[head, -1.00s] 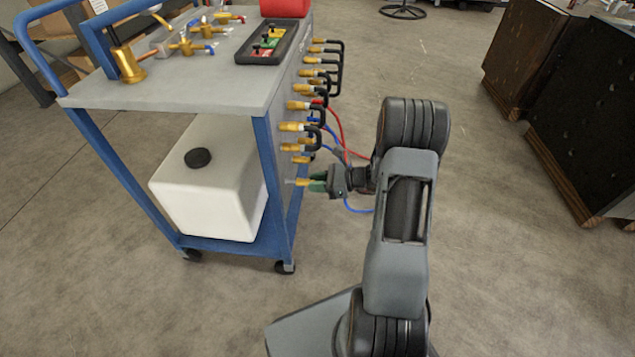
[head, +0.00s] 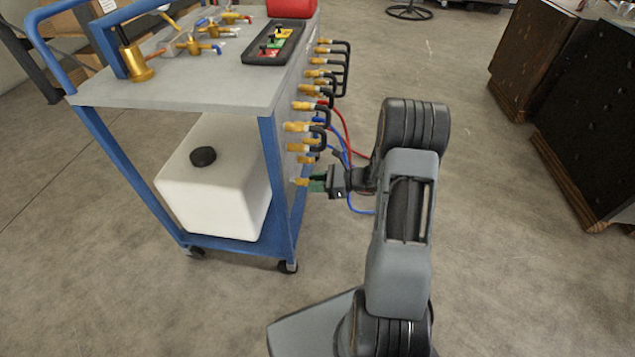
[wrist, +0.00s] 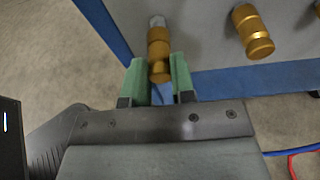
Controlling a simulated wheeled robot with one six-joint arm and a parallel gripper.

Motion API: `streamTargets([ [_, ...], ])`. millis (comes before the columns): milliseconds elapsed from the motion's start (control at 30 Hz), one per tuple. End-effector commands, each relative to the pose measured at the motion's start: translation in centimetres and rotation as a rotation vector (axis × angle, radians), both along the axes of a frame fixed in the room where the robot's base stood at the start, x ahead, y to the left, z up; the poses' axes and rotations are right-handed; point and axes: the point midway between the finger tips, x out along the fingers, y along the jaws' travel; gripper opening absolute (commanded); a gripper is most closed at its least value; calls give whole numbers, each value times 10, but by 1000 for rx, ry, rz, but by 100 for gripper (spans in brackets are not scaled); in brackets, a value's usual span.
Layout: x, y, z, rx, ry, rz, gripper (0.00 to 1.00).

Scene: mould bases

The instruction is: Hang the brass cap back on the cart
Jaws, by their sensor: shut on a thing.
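The brass cap (wrist: 159,55) is between the green fingers of my gripper (wrist: 159,82) in the wrist view. My gripper is shut on it. A pale metal stub (wrist: 157,21) shows at the cap's far end, against the cart's side panel. I cannot tell how far the cap sits over the stub. In the head view the cap (head: 301,182) points left at the lower front part of the cart's side, and my gripper (head: 318,183) is just right of it. The blue-framed cart (head: 190,95) stands at the left.
Another brass fitting (wrist: 253,30) sits right of the held cap. Several brass fittings with black hoses (head: 322,108) line the cart's side above my gripper. Red and blue hoses (head: 345,135) hang close to my wrist. Open floor lies right, before dark cabinets (head: 590,130).

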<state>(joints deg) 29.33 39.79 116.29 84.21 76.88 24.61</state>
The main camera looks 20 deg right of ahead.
Motion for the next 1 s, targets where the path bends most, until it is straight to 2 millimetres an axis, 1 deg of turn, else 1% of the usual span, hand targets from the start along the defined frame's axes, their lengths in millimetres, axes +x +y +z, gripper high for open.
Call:
streamTargets([
  [200, 3, 5, 0, 0, -1, 1, 0],
  [667, 4, 6, 0, 0, 0, 0, 0],
  [1000, 7, 13, 0, 0, -1, 1, 0],
])
